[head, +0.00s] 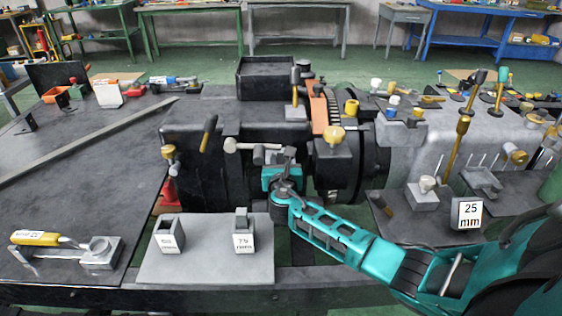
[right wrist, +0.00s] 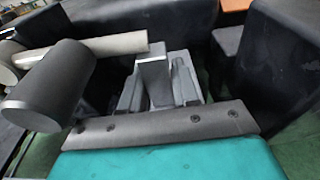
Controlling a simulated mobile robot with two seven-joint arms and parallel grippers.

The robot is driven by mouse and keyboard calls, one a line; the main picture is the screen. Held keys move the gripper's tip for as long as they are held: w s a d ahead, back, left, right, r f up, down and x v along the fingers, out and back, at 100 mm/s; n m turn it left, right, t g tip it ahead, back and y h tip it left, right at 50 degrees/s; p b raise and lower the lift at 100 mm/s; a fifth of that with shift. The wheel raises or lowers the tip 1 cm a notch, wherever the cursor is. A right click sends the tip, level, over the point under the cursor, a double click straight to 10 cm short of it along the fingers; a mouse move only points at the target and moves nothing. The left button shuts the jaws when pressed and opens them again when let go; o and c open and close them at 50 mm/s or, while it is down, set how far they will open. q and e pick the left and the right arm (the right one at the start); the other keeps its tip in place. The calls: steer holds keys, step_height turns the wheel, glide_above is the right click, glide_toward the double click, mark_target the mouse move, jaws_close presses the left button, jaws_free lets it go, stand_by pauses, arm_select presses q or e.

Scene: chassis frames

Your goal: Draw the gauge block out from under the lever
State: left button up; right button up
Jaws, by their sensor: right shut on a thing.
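My right gripper (head: 281,161) reaches up to the front of the dark machine, at the end of the teal arm. In the right wrist view, its fingers (right wrist: 157,88) are shut on a plain grey block, the gauge block (right wrist: 153,72), which stands up between them. The lever (right wrist: 105,46) is a pale bar with a thick dark cylindrical knob. Its right end overlaps the block's upper left edge; I cannot tell if they touch. The lever (head: 246,147) also shows in the head view, left of my gripper. The held block is too small to make out there. My left gripper is out of view.
A grey plate (head: 205,268) in front carries two small labelled holders, one marked 75 mm (head: 243,238). A 25 mm sign (head: 470,214) stands at the right. A yellow-handled tool (head: 35,238) lies at the left. Dark machine housing (right wrist: 285,70) stands close right of the fingers.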

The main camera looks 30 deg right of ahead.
mark_target(281, 158)
steer(key=c, duration=0.3)
steer(key=shift+f+p+v, duration=0.2)
steer(key=shift+p+v, duration=0.6)
steer(key=shift+v, duration=0.65)
steer(key=shift+f+p+v, duration=0.25)
steer(key=shift+p+v, duration=0.55)
steer(key=shift+v, duration=0.6)
steer(key=shift+s+a, duration=0.1)
steer(key=shift+s, duration=0.1)
steer(key=shift+r+p, duration=0.4)
steer(key=shift+r, duration=2.15)
